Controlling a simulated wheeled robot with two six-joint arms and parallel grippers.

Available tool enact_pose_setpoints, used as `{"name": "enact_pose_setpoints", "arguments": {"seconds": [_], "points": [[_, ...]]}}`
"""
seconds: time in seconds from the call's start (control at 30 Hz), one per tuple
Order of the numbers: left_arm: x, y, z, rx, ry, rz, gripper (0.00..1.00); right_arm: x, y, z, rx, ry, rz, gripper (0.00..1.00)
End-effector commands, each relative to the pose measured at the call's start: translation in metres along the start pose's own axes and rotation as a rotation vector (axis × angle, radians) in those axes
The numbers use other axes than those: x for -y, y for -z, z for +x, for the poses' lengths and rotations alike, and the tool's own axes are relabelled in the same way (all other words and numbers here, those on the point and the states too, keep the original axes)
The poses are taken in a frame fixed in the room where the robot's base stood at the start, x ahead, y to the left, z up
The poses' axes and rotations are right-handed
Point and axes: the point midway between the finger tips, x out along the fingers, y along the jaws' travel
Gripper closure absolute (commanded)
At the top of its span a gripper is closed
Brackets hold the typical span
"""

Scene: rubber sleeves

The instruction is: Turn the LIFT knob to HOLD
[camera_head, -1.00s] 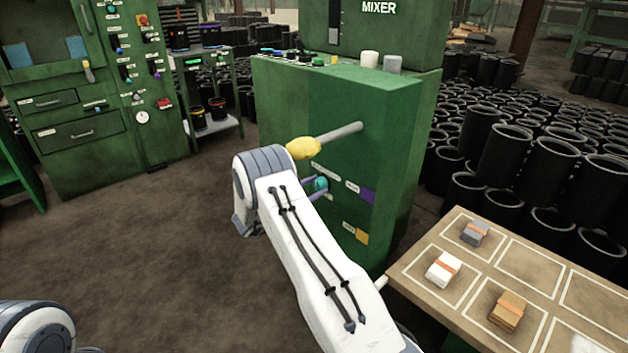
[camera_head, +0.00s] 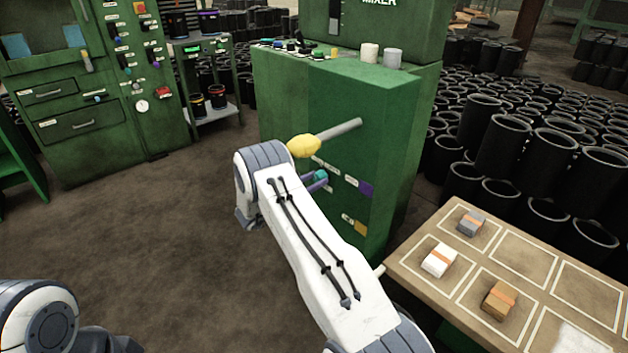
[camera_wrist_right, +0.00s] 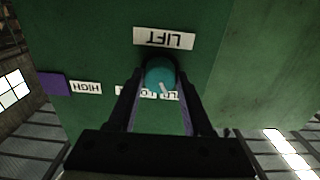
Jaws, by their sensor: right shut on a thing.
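The teal LIFT knob (camera_head: 321,175) sticks out of the side of the green mixer cabinet (camera_head: 355,110). My right gripper (camera_wrist_right: 160,80) is shut on the knob (camera_wrist_right: 160,73), one finger on each side. The upside-down LIFT label (camera_wrist_right: 164,38) is just above the knob in the wrist view. A white mark on the knob's face slants toward the lower right there. Small white labels beside the knob are partly hidden by it and the fingers, so I cannot read HOLD surely. A HIGH label (camera_wrist_right: 87,88) lies further left. My left gripper is out of view.
A yellow-ended lever (camera_head: 304,146) juts from the cabinet above my right arm. A table (camera_head: 408,272) with small banded blocks stands at right. Black sleeves fill the background. The floor at left is clear.

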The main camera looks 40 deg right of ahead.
Motion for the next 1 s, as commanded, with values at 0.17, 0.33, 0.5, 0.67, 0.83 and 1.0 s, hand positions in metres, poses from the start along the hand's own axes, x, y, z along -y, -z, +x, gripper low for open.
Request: {"name": "enact_pose_setpoints", "arguments": {"seconds": [0.17, 0.33, 0.5, 0.67, 0.83, 1.0], "points": [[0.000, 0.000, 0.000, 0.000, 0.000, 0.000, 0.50, 0.000, -0.001, -0.001, 0.002, 0.001, -0.003, 1.00], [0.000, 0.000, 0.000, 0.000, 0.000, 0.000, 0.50, 0.000, -0.001, -0.001, 0.002, 0.001, -0.003, 0.20], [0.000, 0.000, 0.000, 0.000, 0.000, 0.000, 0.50, 0.000, -0.001, 0.000, 0.001, 0.000, -0.001, 0.20], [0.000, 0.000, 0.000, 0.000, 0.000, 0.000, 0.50, 0.000, 0.000, -0.001, 0.001, 0.000, 0.000, 0.20], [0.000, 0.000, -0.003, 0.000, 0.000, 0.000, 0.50, 0.001, 0.001, -0.019, 0.001, 0.003, -0.001, 0.20], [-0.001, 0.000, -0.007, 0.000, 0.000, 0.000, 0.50, 0.001, 0.001, -0.054, 0.001, 0.004, -0.002, 0.20]]}}
